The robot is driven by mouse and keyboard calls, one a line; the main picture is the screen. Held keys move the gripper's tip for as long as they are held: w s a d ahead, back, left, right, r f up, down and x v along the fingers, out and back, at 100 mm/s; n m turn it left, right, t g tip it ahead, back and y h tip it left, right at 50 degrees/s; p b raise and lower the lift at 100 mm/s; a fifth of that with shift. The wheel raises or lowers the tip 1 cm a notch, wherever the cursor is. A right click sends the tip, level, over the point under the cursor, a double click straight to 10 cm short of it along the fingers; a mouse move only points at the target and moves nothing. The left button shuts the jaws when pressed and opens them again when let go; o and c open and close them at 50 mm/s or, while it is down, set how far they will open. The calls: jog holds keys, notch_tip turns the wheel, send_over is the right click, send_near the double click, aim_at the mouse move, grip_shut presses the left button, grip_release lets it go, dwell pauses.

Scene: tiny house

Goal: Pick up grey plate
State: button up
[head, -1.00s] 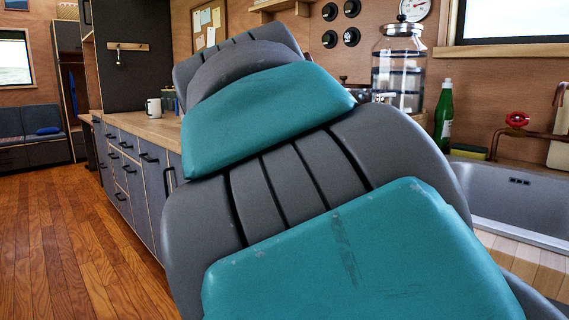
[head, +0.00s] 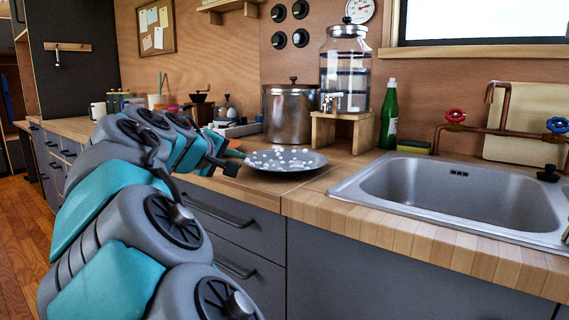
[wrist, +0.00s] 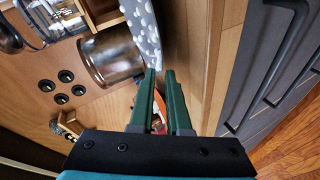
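The grey plate (head: 285,161), spotted with white marks, lies on the wooden counter at the middle of the head view. In the wrist view, part of the plate (wrist: 143,28) shows as a spotted strip at the top, running down to the fingertips. My gripper (wrist: 160,70) has two green fingers with a narrow gap between them. In the head view, my gripper (head: 232,165) is close to the plate's left edge, low over the counter. Whether a finger touches the rim cannot be told.
A metal pot (head: 290,115) stands behind the plate, beside a glass dispenser (head: 346,70) on a wooden stand (head: 343,130). A green bottle (head: 388,115) and a sink (head: 455,195) are to the right. Small kitchen items stand left of the pot. Counter in front of the plate is clear.

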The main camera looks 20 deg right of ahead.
aim_at(244, 161)
jog(key=x, duration=0.3)
jog(key=shift+w, duration=0.1)
grip_shut()
dwell(1.5)
